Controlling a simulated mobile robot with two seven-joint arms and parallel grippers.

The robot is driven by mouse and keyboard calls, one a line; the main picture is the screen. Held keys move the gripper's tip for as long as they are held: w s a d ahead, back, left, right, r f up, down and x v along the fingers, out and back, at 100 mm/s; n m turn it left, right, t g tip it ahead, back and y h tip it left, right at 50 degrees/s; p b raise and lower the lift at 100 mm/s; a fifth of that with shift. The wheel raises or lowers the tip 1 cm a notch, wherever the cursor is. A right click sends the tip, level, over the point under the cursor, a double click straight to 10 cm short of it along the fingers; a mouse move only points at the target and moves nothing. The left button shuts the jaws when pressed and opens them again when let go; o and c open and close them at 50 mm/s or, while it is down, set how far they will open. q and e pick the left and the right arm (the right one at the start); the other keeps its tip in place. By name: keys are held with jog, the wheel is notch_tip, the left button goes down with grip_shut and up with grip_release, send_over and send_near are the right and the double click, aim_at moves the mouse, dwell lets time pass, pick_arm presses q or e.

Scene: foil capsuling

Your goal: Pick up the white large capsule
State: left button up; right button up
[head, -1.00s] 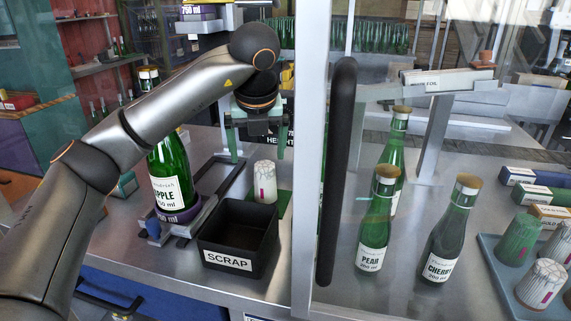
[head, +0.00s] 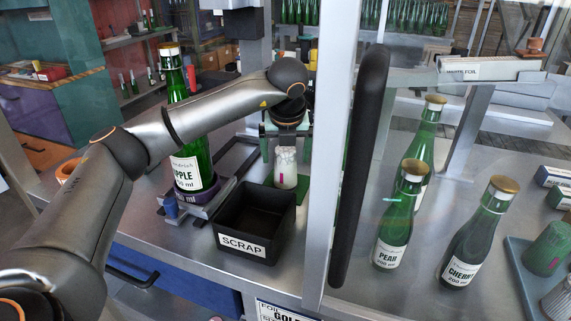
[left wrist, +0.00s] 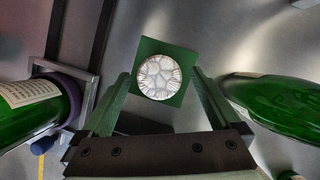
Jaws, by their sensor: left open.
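The white large capsule (head: 286,168) stands upright on a green square pad (head: 304,186), behind the scrap bin. In the left wrist view its round wrinkled silvery-white top (left wrist: 159,77) sits on the green pad (left wrist: 182,53). My left gripper (head: 286,150) is open and empty, pointing down over the capsule, with its fingers to either side. In the left wrist view the green fingers (left wrist: 158,84) stand apart, with the capsule top between and just beyond their tips. I cannot tell whether either finger touches it. My right gripper is not in view.
The black scrap bin (head: 241,244) stands in front of the capsule. A green apple bottle (head: 190,160) stands in a purple holder to the left. A clear panel with a pale post (head: 332,150) and dark handle (head: 358,165) is close on the right, with pear (head: 398,220) and cherry (head: 480,235) bottles beyond.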

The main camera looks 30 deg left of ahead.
aim_at(285, 177)
pick_arm(q)
jog(key=shift+x, duration=1.3)
jog(key=c, duration=0.9)
